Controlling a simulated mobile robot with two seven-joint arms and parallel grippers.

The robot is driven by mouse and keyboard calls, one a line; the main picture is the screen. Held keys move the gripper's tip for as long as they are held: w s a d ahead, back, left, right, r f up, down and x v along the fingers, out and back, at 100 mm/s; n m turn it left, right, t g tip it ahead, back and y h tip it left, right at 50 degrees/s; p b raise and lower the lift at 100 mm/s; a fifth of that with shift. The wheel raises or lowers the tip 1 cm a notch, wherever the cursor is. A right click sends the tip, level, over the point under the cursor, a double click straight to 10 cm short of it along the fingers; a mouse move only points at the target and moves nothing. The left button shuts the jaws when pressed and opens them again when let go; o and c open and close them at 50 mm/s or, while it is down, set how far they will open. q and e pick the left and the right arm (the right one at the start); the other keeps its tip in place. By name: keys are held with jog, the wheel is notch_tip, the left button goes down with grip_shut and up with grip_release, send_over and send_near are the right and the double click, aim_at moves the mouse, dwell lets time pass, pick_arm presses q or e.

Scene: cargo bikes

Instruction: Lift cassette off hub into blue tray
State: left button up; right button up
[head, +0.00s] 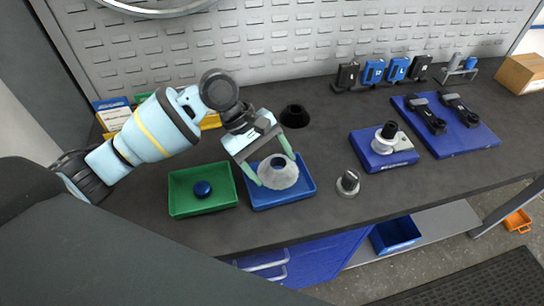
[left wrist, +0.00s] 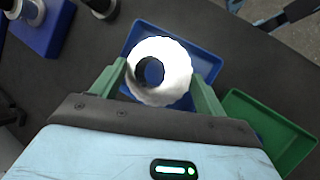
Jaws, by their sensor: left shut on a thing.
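The cassette (head: 277,174) is a pale grey, toothed ring-shaped cone with a dark centre hole. My left gripper (head: 270,173) is shut on it, with one green finger on each side. In the left wrist view the cassette (left wrist: 162,73) sits between the fingertips, over the blue tray (left wrist: 136,37). The blue tray (head: 304,192) lies on the bench, and the cassette is over or in it; I cannot tell whether it touches the floor. The hub (head: 387,134) stands upright on a blue block at the right, with a black top. My right gripper is not in view.
A green tray (head: 187,209) with a dark blue round part (head: 202,189) is left of the blue tray. A black cup (head: 295,116) stands behind, and a silver-black knob-like part (head: 348,182) to the right. A blue mat (head: 462,137) holds black tools.

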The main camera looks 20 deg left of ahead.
pick_arm(q)
jog(key=shift+f+b, duration=0.75)
jog(key=shift+f, duration=0.95)
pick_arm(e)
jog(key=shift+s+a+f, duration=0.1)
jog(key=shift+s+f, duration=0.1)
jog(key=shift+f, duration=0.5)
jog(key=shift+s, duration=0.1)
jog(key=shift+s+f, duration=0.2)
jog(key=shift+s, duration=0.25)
pick_arm(q)
jog(key=shift+p, duration=0.35)
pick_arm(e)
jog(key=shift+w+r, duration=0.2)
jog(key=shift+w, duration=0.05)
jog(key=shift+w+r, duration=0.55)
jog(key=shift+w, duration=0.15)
pick_arm(q)
jog(key=shift+p, duration=0.35)
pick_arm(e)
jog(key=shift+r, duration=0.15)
